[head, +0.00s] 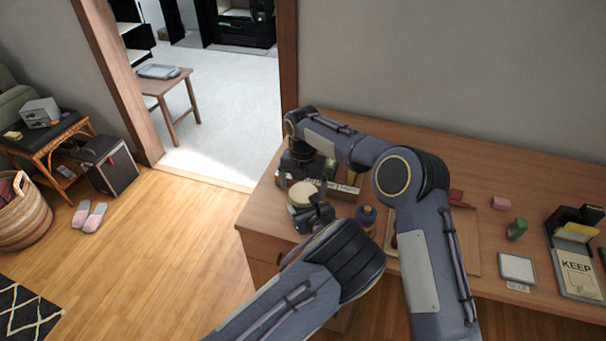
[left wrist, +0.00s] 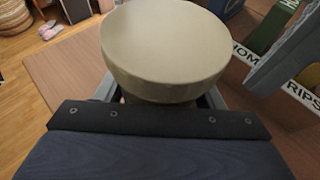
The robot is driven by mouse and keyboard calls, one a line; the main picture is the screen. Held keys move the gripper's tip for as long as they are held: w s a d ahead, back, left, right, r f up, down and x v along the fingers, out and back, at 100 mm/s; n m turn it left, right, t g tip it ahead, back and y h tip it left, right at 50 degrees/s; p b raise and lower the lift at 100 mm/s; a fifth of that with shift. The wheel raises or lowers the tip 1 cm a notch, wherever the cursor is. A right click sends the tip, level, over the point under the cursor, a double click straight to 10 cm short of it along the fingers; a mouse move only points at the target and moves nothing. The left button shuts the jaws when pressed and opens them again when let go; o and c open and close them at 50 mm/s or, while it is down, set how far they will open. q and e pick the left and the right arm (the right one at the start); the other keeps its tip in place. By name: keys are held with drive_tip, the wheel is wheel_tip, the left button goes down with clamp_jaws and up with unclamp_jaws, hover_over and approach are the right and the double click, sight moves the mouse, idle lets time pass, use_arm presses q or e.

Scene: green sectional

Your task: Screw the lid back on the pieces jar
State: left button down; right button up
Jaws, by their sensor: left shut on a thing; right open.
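The pieces jar shows a round cream lid (head: 303,192) on top, near the desk's left end. In the left wrist view the lid (left wrist: 165,45) fills the upper middle and sits over a narrower body, mostly hidden below it. I cannot tell whether the lid is threaded on. My left gripper (head: 312,212) is shut on the jar beneath the lid, its fingers on either side. My right gripper (head: 301,168) is open, pointing down just behind the lid, apart from it; its fingertips are hard to make out.
A lettered wooden box (head: 345,187) stands right behind the jar. A small dark bottle (head: 366,216) stands to the right. Further right are a pink block (head: 501,203), a green block (head: 517,229), a pale pad (head: 517,267) and a KEEP box (head: 579,275). The desk's left edge is close.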

drive_tip(key=shift+f, duration=0.85)
drive_tip(key=shift+c, duration=0.3)
drive_tip(key=c, duration=0.9)
drive_tip(key=o, duration=1)
drive_tip(key=shift+o, duration=0.2)
drive_tip(key=shift+r, duration=2.3)
drive_tip(key=shift+o, duration=0.2)
wheel_tip(320, 180, up, 8)
drive_tip(key=shift+f, duration=0.25)
